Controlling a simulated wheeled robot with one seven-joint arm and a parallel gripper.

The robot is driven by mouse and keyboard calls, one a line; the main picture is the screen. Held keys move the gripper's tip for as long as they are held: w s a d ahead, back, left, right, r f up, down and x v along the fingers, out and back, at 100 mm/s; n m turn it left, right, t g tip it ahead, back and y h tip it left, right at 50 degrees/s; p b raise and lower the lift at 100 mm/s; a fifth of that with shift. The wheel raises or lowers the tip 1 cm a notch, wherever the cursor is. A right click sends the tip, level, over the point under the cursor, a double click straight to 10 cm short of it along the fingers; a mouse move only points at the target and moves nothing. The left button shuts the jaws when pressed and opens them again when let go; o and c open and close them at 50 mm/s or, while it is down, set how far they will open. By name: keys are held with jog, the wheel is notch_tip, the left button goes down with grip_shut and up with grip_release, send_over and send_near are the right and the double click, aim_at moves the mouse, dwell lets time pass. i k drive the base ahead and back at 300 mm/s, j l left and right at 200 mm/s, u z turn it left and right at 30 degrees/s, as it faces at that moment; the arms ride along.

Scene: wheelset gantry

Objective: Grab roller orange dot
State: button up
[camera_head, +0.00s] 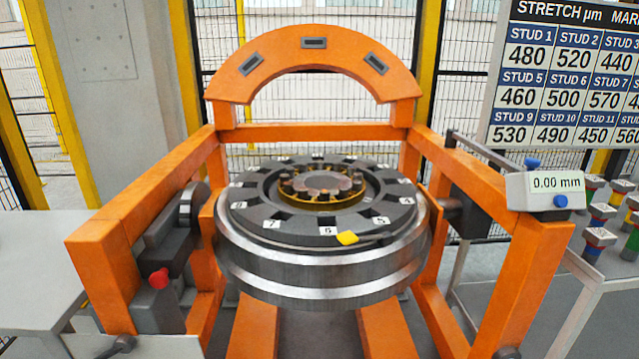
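No roller with a clear orange dot can be made out. Several small grey parts with coloured bands (600,237) stand on the right table, partly cut off by the picture's right edge. Their bands look red, green, blue and yellow; I cannot tell whether any is a roller. The wheelset (325,268), a thick metal wheel with a dark numbered ring on top, lies in the orange gantry (105,262). A yellow marker (347,238) sits on its near rim. My gripper is not in view.
A gauge reading 0.00 mm (545,189) sits on the gantry's right beam. A "STRETCH µm" board (560,75) hangs behind it at right. A grey table (35,270) at left looks bare. Mesh fencing stands behind.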

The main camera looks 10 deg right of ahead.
aim_at(325, 194)
jog(key=i+j+z, duration=0.15)
jog(key=i, duration=0.35)
jog(key=i+z, duration=0.1)
jog(key=i, duration=0.4)
